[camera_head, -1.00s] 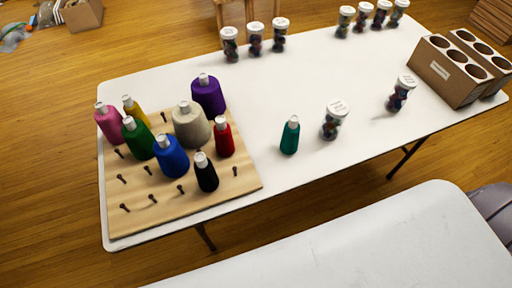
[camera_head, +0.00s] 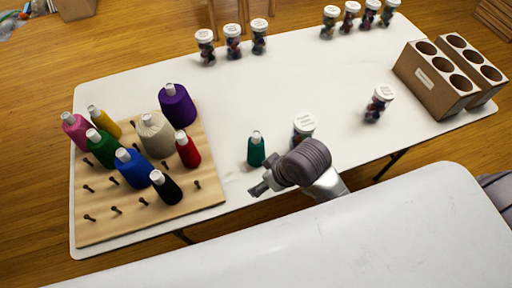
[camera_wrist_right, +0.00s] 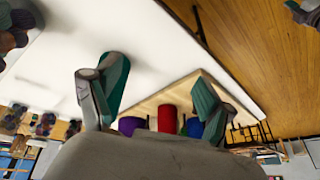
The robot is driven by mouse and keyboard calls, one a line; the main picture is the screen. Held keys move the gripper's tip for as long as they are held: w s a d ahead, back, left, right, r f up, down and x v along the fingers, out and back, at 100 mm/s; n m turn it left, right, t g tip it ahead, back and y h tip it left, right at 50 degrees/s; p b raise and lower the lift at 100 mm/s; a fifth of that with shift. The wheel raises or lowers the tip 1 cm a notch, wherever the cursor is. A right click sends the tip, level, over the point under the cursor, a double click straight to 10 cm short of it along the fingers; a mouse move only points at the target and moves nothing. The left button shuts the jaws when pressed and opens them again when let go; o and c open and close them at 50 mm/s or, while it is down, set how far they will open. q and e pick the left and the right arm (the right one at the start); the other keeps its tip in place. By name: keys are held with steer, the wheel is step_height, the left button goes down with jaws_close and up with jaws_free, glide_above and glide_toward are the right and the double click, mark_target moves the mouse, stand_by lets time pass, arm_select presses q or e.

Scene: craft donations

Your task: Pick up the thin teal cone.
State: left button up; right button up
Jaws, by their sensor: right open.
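The thin teal cone (camera_head: 256,151) stands upright on the white table (camera_head: 330,75), to the right of the wooden peg board. My right gripper (camera_head: 260,188) has its fingers pointing left and is just in front of the cone in the head view, apart from it. In the right wrist view my right gripper (camera_wrist_right: 155,105) is open and its fingers are spread with nothing held. My left gripper is not in view.
The peg board (camera_head: 150,222) carries several coloured cones, with the red cone (camera_head: 188,150) nearest the teal one. A white-lidded jar (camera_head: 304,128) stands close behind my right wrist. Another jar (camera_head: 379,103) and cardboard holders (camera_head: 432,85) are farther right. A near table (camera_head: 400,220) lies in front.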

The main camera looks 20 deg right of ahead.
steer(key=w+a+r+n+y, duration=0.1)
steer(key=w+a+r+n, duration=0.3)
steer(key=n+g+h, duration=0.4)
steer(key=n, duration=0.1)
glide_toward(256, 142)
steer(key=shift+w+d+r, duration=0.2)
steer(key=shift+w+r, duration=0.15)
steer(key=shift+w, duration=0.15)
steer(key=shift+w+d+r, duration=0.1)
steer(key=shift+d+r, duration=0.15)
steer(key=shift+d+f, duration=0.1)
steer(key=shift+f, duration=0.2)
step_height(256, 142, down, 8)
steer(key=shift+r+p, duration=0.2)
steer(key=shift+p, duration=0.15)
steer(key=shift+a+f+p, duration=0.15)
steer(key=shift+f+p, duration=0.1)
steer(key=shift+f, duration=1.1)
steer(key=shift+a+f+p, duration=0.15)
steer(key=shift+f+p, duration=0.1)
steer(key=shift+f, duration=1.1)
steer(key=c, duration=1.3)
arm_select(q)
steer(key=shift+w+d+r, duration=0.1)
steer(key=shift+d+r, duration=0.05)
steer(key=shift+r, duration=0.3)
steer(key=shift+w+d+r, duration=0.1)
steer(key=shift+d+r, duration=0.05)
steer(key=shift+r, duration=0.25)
